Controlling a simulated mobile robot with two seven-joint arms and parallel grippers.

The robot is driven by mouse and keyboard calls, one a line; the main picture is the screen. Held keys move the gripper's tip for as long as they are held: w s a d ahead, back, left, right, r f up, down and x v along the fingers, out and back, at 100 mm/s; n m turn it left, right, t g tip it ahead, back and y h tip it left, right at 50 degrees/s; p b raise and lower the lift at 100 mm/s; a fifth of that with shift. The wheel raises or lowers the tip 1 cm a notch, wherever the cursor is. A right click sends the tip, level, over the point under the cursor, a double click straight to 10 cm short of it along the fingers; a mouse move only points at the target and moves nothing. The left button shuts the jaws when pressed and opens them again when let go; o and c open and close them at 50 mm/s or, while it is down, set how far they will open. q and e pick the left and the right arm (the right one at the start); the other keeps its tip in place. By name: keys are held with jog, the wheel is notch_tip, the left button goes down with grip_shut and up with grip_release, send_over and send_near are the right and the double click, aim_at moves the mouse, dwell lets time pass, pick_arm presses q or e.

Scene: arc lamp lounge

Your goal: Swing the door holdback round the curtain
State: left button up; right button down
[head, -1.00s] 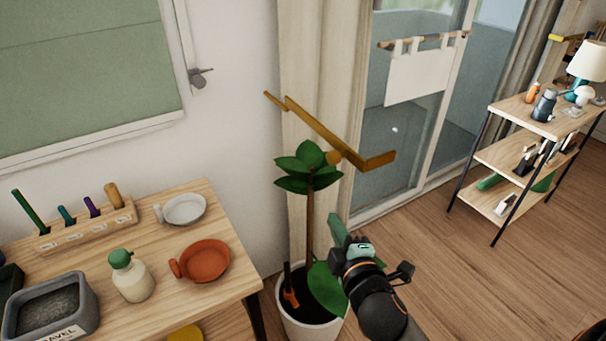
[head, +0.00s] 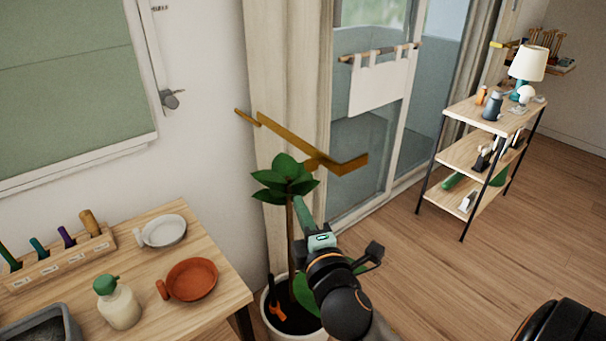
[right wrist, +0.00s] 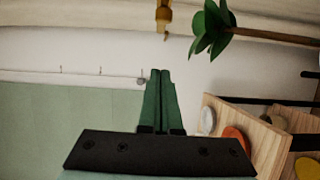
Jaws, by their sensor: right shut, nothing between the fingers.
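The door holdback (head: 290,138) is a long brass-coloured bar, swung out across the front of the cream curtain (head: 290,85), its bent end out at the right before the glass. The curtain hangs straight behind it. My right gripper (head: 299,204), with green fingers, is shut and empty. It is below the bar, beside the plant's stem, and apart from the bar. In the right wrist view the shut fingertips (right wrist: 160,72) point toward a brass part of the holdback (right wrist: 163,14), with a gap between. My left gripper is not in view.
A potted plant (head: 287,182) stands before the curtain, close to my right gripper. A wooden table (head: 215,240) with a terracotta pan (head: 192,279), white dish (head: 164,231) and bottle (head: 118,306) is at left. A shelf (head: 462,153) with a lamp stands at right. The floor between is clear.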

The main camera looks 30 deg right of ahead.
jog(key=w+d+p, duration=0.2)
jog(key=w+d, duration=0.5)
jog(key=w, duration=0.2)
jog(key=shift+w+d, duration=0.1)
dwell(0.5)
